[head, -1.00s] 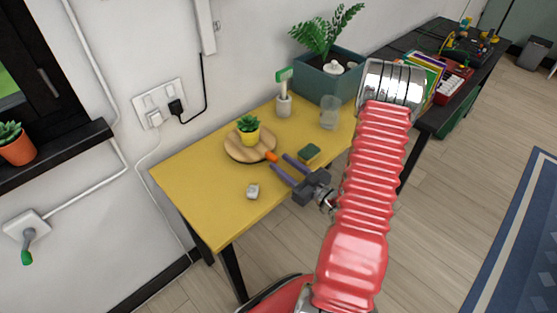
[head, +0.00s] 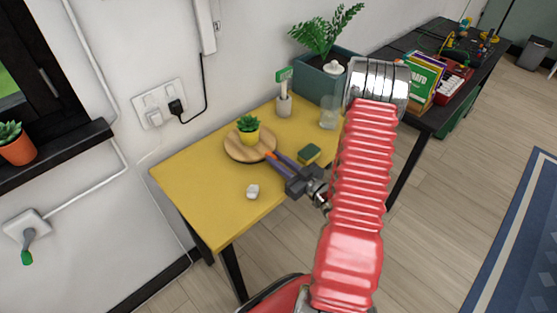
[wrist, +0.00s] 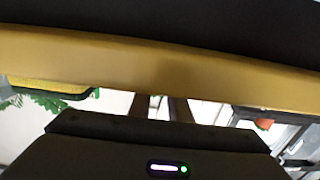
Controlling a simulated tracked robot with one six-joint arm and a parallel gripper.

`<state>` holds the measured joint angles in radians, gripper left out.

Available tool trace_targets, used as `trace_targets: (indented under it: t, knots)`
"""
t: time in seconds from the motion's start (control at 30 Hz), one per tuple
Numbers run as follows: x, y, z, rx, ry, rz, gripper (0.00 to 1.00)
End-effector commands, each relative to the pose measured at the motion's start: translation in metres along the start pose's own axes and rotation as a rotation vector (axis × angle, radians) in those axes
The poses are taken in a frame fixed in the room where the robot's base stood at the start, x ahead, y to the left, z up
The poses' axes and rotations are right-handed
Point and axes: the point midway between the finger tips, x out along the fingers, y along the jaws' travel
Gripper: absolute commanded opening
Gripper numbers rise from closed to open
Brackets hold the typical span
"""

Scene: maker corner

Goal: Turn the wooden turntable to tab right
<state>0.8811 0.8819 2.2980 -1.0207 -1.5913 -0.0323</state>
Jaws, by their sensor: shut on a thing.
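The round wooden turntable (head: 236,153) lies on the yellow table and bears a small succulent in a yellow pot (head: 249,134). Its orange tab (head: 269,155) sticks out at the turntable's lower right edge in the head view. My gripper (head: 273,158) is shut on the tab, with its purple fingers close together around it and partly hiding it. In the wrist view, the yellow table edge (wrist: 160,62) crosses above the fingers, and the tab and turntable cannot be made out.
A green and yellow sponge (head: 309,153) lies just right of my fingers. A small white object (head: 252,191) lies nearer the front edge. The table's left part is clear.

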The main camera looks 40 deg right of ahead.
Motion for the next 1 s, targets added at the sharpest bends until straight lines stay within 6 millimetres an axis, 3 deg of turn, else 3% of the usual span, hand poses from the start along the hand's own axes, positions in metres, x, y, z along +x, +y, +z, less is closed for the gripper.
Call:
trace_targets:
  t: [0.17, 0.57, 0.83, 1.0]
  knots:
    - [0.000, 0.000, 0.000, 0.000, 0.000, 0.000, 0.00]
    - [0.000, 0.001, 0.000, 0.000, 0.000, 0.000, 0.00]
    - [0.003, 0.032, 0.000, -0.004, 0.001, 0.006, 0.00]
    - [0.005, 0.040, 0.000, -0.002, 0.001, 0.004, 0.00]
